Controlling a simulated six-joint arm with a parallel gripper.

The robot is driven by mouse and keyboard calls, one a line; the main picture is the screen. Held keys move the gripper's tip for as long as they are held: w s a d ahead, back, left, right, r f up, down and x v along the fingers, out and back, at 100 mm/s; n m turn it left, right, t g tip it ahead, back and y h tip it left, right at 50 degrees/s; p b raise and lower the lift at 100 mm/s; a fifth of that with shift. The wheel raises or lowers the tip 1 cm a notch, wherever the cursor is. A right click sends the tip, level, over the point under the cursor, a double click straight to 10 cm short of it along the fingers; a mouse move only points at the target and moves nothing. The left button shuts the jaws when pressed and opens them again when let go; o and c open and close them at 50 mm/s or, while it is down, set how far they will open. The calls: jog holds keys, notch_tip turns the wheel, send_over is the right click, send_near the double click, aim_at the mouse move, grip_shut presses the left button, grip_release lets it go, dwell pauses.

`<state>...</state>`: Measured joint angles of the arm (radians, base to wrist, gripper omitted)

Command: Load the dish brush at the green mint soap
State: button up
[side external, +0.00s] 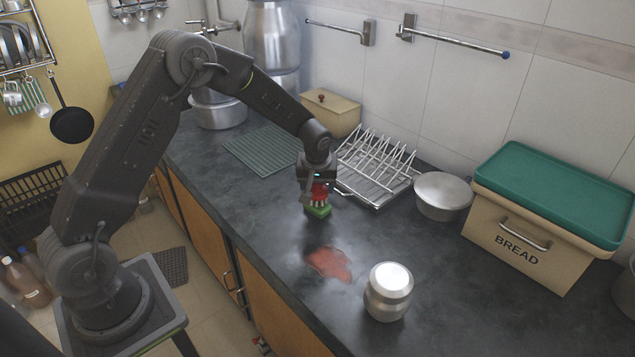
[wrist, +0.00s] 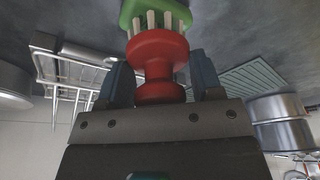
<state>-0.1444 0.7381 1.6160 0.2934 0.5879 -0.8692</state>
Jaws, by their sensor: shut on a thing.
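The dish brush has a red knob handle (wrist: 158,52) and pale bristles (wrist: 152,20). My gripper (side external: 317,187) is shut on the red handle, with one finger on each side of it in the wrist view (wrist: 160,85). The brush points down, bristles toward the counter. The green mint soap (side external: 318,210) is a small green block on the dark counter, directly under the brush. It also shows at the top of the wrist view (wrist: 128,14). The bristles appear to meet the soap's top, but I cannot tell how firmly they press.
A red stain (side external: 328,263) and a steel canister (side external: 388,291) are on the counter nearer the camera. A wire dish rack (side external: 376,170) stands close behind my gripper. A metal bowl (side external: 442,195), bread box (side external: 520,235) and green mat (side external: 262,149) lie around.

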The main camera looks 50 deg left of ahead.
jog(key=shift+f, duration=0.55)
dwell(1.4)
jog(key=shift+r, duration=0.1)
jog(key=shift+r, duration=3.45)
jog(key=shift+d, duration=0.1)
jog(key=s+d+m+t+h, duration=0.1)
jog(key=s+d+m+h, duration=0.1)
jog(key=s+d+m, duration=0.3)
jog(key=shift+s+d+r+m, duration=0.15)
jog(key=shift+s+r+m, duration=0.05)
jog(key=shift+s+m, duration=1.75)
